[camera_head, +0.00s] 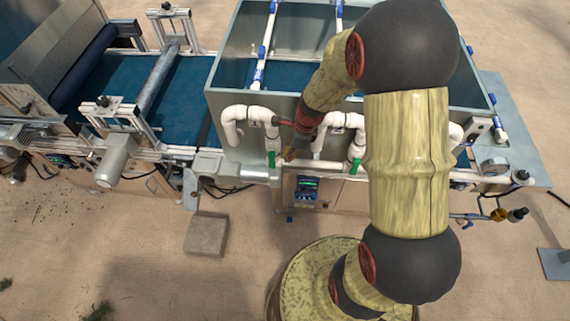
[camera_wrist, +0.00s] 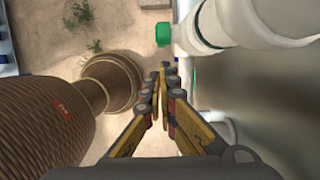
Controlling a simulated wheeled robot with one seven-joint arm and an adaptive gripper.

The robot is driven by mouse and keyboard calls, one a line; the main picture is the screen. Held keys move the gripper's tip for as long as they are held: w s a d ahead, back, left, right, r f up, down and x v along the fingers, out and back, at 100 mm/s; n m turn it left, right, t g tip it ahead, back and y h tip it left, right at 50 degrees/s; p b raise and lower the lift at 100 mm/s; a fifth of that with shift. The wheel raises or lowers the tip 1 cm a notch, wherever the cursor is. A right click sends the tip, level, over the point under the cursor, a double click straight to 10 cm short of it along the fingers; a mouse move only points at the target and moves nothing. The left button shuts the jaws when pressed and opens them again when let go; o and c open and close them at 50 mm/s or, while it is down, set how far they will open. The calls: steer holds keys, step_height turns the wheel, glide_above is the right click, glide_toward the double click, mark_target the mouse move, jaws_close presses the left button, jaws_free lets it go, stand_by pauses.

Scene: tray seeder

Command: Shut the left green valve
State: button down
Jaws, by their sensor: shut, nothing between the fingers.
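The left green valve (camera_head: 271,159) is a small green handle on a white vertical pipe at the front of the grey tank. My gripper (camera_head: 289,155) is just to its right in the head view, fingers pointing down, shut and empty. A second green valve (camera_head: 355,166) is further right on another white pipe. In the wrist view, my gripper's fingertips (camera_wrist: 164,68) are together, and a green handle (camera_wrist: 163,33) on a white pipe shows beyond them. I cannot tell whether finger and handle touch.
White pipes (camera_head: 330,165) run along the front of the grey tank (camera_head: 240,88) close to my gripper. A small blue box (camera_head: 307,188) hangs below. A blue conveyor belt (camera_head: 185,100) lies at the left. The sandy ground in front holds a square block (camera_head: 206,233).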

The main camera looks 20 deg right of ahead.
mark_target(272, 160)
steer(key=shift+b+x, duration=0.3)
steer(key=shift+x, duration=2.5)
steer(key=shift+w+a+f, duration=0.2)
steer(key=shift+a+f, duration=0.15)
steer(key=shift+a+f+b, duration=0.15)
steer(key=shift+f+b, duration=0.05)
steer(key=shift+b, duration=0.1)
steer(key=b, duration=0.1)
steer(key=a+y+b, duration=0.1)
steer(key=b, duration=0.1)
steer(key=shift+w+f+t, duration=0.3)
steer(key=shift+w+t, duration=0.1)
steer(key=shift+w+a, duration=0.15)
steer(key=shift+a, duration=0.15)
stand_by(0.4)
steer(key=shift+w+d+r+p, duration=0.1)
steer(key=shift+r+p, duration=0.55)
steer(key=shift+r, duration=0.3)
